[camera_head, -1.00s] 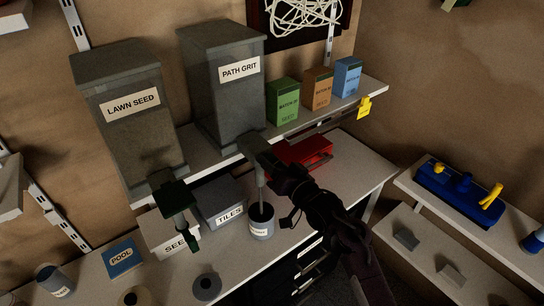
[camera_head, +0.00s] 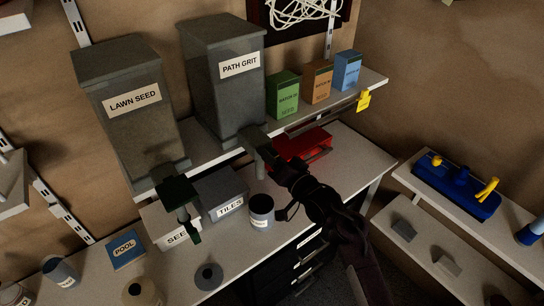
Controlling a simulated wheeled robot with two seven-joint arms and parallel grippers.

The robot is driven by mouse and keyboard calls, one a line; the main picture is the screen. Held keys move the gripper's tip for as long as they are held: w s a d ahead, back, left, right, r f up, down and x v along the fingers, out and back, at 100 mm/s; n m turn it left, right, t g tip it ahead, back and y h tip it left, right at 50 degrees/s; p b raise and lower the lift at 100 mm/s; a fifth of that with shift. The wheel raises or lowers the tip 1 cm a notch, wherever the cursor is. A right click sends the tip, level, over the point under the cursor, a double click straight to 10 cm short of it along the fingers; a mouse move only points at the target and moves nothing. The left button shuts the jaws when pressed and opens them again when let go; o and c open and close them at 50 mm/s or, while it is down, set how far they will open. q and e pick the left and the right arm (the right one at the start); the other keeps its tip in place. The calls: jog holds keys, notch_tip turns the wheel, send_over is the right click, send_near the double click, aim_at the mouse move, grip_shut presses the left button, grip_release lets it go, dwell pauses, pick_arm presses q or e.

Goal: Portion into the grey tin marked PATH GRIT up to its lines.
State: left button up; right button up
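The bin labelled PATH GRIT (camera_head: 225,95) stands on the shelf, with a grey spout (camera_head: 255,140) at its lower front. A grey flap or handle (camera_head: 261,165) hangs down from the spout. The grey tin (camera_head: 261,222) stands upright on the bench below it. Its small label is too blurred to read; its lines and fill level cannot be made out. No stream shows between spout and tin. My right gripper (camera_head: 284,178) is just right of the hanging part, above and right of the tin. Its finger opening is unclear. My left gripper is out of view.
The LAWN SEED bin (camera_head: 135,130) with its dark green spout (camera_head: 178,195) is at left. A red box (camera_head: 300,145) lies behind my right gripper. Other tins (camera_head: 62,270) stand front left.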

jog(key=o, duration=0.4)
jog(key=shift+c, duration=0.2)
jog(key=b+v, duration=0.2)
jog(key=v, duration=0.5)
jog(key=shift+s+d, duration=0.25)
jog(key=shift+s, duration=0.05)
